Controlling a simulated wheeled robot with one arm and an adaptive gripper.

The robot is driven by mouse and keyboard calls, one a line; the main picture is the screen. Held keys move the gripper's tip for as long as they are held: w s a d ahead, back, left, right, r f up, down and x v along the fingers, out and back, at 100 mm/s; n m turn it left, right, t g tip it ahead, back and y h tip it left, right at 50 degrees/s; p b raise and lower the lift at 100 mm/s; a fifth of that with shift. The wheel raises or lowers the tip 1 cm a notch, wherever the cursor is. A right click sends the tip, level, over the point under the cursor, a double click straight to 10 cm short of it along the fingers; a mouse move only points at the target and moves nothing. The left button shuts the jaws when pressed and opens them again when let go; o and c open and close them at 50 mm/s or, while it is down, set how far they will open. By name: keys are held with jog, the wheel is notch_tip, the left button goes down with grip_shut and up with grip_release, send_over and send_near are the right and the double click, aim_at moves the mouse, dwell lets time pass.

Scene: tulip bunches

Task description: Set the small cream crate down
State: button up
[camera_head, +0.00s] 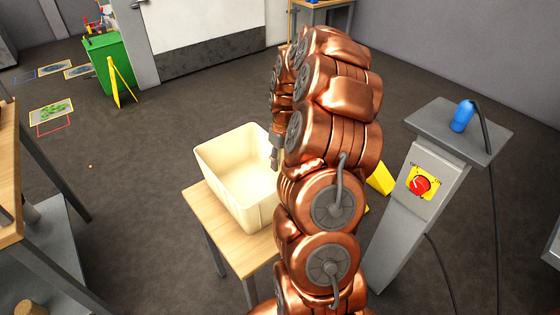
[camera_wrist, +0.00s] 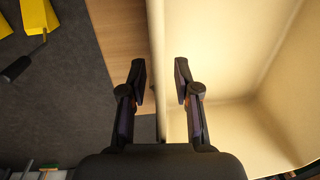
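The small cream crate (camera_head: 232,190) is empty and upright. It appears to rest on a small wooden table (camera_head: 200,205). My gripper (camera_head: 275,160) is at the crate's right wall, partly hidden behind my copper arm in the head view. In the wrist view my gripper (camera_wrist: 160,70) has its two fingers apart, one on each side of the crate's wall (camera_wrist: 157,45). A gap shows between each finger and the wall. The crate's inside (camera_wrist: 225,65) fills the right of that view.
A grey pedestal (camera_head: 425,180) with a red button and a blue bottle (camera_head: 462,115) stands to the right. A yellow object (camera_head: 381,179) is behind my arm. A green bin (camera_head: 110,62) stands at the back left. A workbench (camera_head: 8,170) is at the left edge.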

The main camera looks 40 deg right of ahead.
jog(key=shift+r, duration=0.1)
notch_tip(320, 180, up, 12)
jog(key=d, duration=0.1)
dwell(0.4)
jog(key=s+a+r+n+g, duration=0.15)
jog(key=s+a, duration=0.25)
jog(key=a, duration=0.7)
jog(key=s+a+r, duration=0.2)
jog(key=s+a, duration=0.3)
jog(key=a, duration=0.6)
jog(key=s+a+f, duration=0.1)
jog(key=s+a, duration=0.2)
jog(key=s, duration=0.3)
jog(key=s+a+f+g, duration=0.1)
jog(key=s+a, duration=0.1)
jog(key=s, duration=0.4)
jog(key=s+a+f+h, duration=0.1)
jog(key=s+a, duration=0.2)
jog(key=s, duration=0.4)
jog(key=shift+a+f+g, duration=0.3)
jog(key=shift+f+g, duration=0.05)
jog(key=shift+s+m, duration=0.1)
jog(key=shift+m, duration=0.15)
notch_tip(320, 180, up, 17)
jog(key=w+t+p, duration=0.1)
jog(key=p, duration=1.4)
jog(key=shift+w+p, duration=0.15)
jog(key=shift+p, duration=0.2)
